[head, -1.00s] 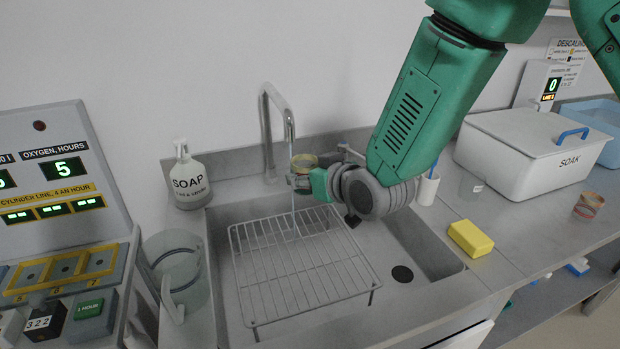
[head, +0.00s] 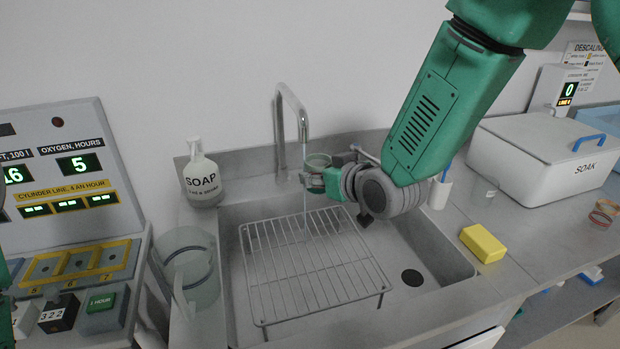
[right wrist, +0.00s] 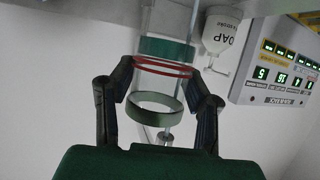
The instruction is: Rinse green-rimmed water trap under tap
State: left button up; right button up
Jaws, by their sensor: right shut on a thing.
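The water trap (head: 319,161), a small clear cup with a green rim, is held by my right gripper (head: 326,178) beside the tap (head: 290,110), above the sink's back edge. A thin stream of water (head: 305,205) falls from the spout along the trap's left side. I cannot tell whether it enters the trap. In the right wrist view, the two fingers of my right gripper (right wrist: 158,100) are on either side of the clear trap (right wrist: 165,48), which shows a green band, red rings and a grey-green ring. My left gripper is not in view.
The sink (head: 440,262) holds a wire rack (head: 310,265). A soap bottle (head: 202,180) and a clear jug (head: 190,275) stand left. A yellow sponge (head: 483,243), a white SOAK box (head: 540,160) and a ringed cup (head: 604,212) are right. A display panel (head: 60,175) stands far left.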

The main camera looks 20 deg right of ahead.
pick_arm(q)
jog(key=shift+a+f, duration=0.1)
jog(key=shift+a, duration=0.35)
pick_arm(e)
jog(key=shift+a+r, duration=0.1)
jog(key=shift+a, duration=0.4)
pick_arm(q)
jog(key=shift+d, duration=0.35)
pick_arm(e)
jog(key=shift+s, duration=0.2)
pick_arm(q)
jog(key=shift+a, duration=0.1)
pick_arm(e)
jog(key=shift+s+a, duration=0.1)
jog(key=shift+a, duration=0.05)
jog(key=shift+s, duration=0.5)
jog(key=shift+s+d, duration=0.45)
jog(key=shift+s, duration=0.6)
jog(key=shift+s+d, duration=0.4)
jog(key=shift+s, duration=0.65)
jog(key=shift+s+d, duration=0.45)
jog(key=shift+s, duration=0.6)
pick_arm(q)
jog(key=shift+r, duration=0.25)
